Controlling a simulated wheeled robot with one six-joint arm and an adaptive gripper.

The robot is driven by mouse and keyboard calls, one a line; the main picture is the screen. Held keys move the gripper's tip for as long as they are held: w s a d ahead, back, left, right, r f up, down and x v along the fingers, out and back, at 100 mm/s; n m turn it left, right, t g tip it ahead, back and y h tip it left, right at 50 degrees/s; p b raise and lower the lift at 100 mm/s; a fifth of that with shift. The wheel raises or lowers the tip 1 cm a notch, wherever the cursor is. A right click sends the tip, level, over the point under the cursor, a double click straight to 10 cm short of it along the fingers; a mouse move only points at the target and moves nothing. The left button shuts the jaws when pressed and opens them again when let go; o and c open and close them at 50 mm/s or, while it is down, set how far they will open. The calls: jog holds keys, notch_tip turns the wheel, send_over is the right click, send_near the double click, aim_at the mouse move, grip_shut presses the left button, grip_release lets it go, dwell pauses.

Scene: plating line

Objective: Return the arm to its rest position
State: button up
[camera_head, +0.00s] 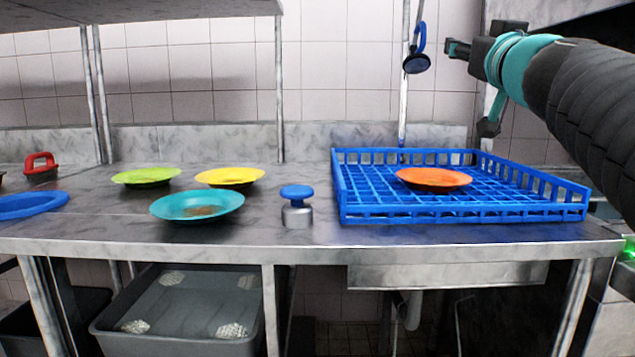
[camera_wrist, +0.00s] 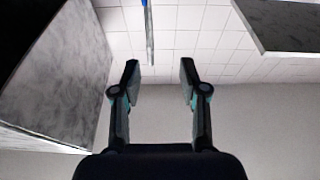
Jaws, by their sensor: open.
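My gripper (camera_wrist: 160,85) shows in the wrist view with its two fingers apart and nothing between them. In the head view my gripper (camera_head: 453,49) is at the upper right, raised high above the blue rack (camera_head: 400,212), with my arm reaching in from the right edge. An orange plate (camera_head: 433,177) lies in the rack, well below my gripper and apart from it. Beyond the gripper the wrist view shows a white tiled wall.
A blue-headed spray hose (camera_head: 417,62) hangs just left of my gripper. A steel shelf (camera_head: 140,10) overhangs the left.

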jog(key=s+a+f+n+g+y, duration=0.1)
jog(key=s+a+f+g, duration=0.2)
jog(key=f, duration=0.6)
jog(key=s+a+f+g+y, duration=0.2)
jog(key=a+f, duration=0.2)
jog(key=f, duration=0.4)
jog(key=s+a+f+n+g+y, duration=0.1)
jog(key=s+a+f+g, duration=0.2)
jog(key=f, duration=0.6)
jog(key=s+f+g+h, duration=0.1)
jog(key=s+f+g, duration=0.1)
jog(key=s+f, duration=0.3)
jog(key=s+d+f+m+g+h, duration=0.1)
jog(key=s+f+g, duration=0.2)
jog(key=f, duration=0.8)
jog(key=s+d+f+m+g+h, duration=0.1)
jog(key=s+f+g+h, duration=0.1)
jog(key=s+f, duration=0.5)
notch_tip(320, 180, down, 2)
jog(key=shift+s+f+g, duration=0.1)
jog(key=shift+s+g, duration=0.2)
